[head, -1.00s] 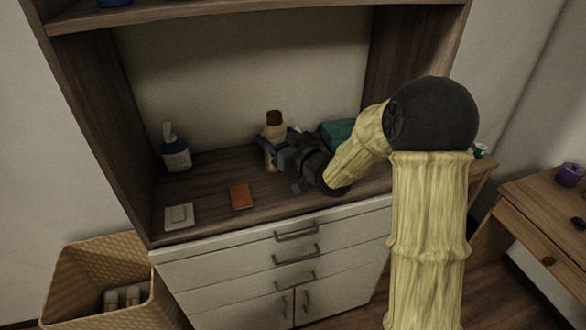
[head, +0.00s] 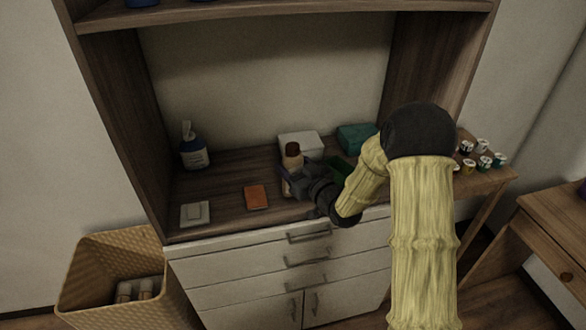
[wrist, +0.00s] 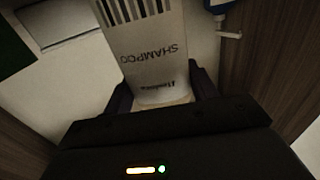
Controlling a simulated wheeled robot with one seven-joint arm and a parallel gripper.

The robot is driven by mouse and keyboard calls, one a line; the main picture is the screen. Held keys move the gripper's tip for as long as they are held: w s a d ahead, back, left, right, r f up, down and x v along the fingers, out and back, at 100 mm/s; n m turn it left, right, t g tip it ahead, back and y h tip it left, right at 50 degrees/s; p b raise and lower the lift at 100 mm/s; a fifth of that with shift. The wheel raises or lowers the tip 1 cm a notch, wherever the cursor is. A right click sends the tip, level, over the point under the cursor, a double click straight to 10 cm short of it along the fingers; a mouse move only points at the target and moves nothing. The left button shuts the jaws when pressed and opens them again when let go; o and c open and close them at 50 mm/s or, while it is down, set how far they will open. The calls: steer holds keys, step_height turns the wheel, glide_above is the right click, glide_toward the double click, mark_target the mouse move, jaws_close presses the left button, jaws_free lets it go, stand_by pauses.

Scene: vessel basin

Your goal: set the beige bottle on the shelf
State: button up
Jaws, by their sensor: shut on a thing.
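The beige bottle (head: 292,157) has a brown cap and stands upright in my gripper over the wooden counter in the head view. The upper shelf (head: 300,14) crosses the top of the head view.
A blue-and-white pump bottle (head: 193,150) stands at the counter's left. An orange item (head: 256,197), a white square dish (head: 195,213), a white box (head: 300,144), a teal box (head: 356,138) and a green item (head: 342,168) are around. A wicker basket (head: 85,270) stands lower left.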

steer(key=shift+f, duration=0.65)
steer(key=shift+f, duration=0.1)
steer(key=o, duration=1.1)
steer(key=b+v, duration=0.2)
steer(key=v, duration=1)
